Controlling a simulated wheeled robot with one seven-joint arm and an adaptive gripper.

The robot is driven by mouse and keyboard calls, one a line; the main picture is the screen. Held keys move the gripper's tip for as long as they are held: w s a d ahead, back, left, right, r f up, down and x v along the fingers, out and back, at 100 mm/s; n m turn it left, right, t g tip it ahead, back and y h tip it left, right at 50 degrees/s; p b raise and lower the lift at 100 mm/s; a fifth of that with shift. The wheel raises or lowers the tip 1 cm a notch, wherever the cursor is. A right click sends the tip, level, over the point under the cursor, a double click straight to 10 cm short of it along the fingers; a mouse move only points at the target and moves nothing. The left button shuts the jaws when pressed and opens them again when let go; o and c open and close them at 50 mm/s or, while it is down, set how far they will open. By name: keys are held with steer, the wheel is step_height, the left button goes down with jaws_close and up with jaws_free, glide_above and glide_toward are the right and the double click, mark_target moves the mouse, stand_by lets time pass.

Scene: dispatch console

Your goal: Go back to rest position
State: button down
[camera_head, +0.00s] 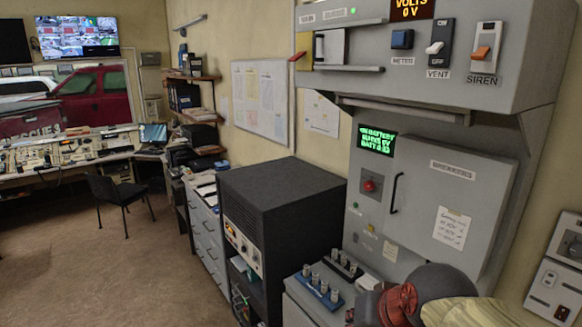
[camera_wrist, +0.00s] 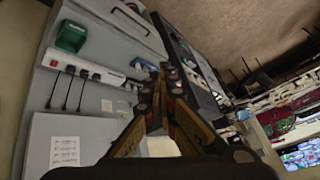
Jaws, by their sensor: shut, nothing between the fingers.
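My gripper (camera_wrist: 168,78) shows in the wrist view with its two fingers together at the tips and nothing between them. It is in free air, apart from the grey console front beyond it. In the head view part of my arm (camera_head: 440,288) shows at the lower right, in front of the console; my gripper's fingers cannot be made out there. The grey console (camera_head: 455,130) carries a METER switch, a VENT switch (camera_head: 439,47) and an orange SIREN switch (camera_head: 486,53). A green display (camera_head: 376,141) is lit below.
The BREAKERS door (camera_head: 450,200) looks closed. A black cabinet (camera_head: 280,200) stands left of the console. A blue rack (camera_head: 320,290) with several small cylinders sits on the low ledge. A chair (camera_head: 118,195) and desk are far left. The brown floor (camera_head: 110,265) at left is clear.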

steer(key=s+d+f+h+b, duration=0.1)
steer(key=s+d+f+b, duration=0.2)
steer(key=s+f+b, duration=0.4)
steer(key=s+d+f+n+g+h+b, duration=0.1)
steer(key=s+d+f+b, duration=0.2)
steer(key=f, duration=1)
steer(key=shift+s+d+f+b, duration=0.3)
steer(key=shift+s+d+b, duration=0.05)
steer(key=shift+s+b, duration=1.55)
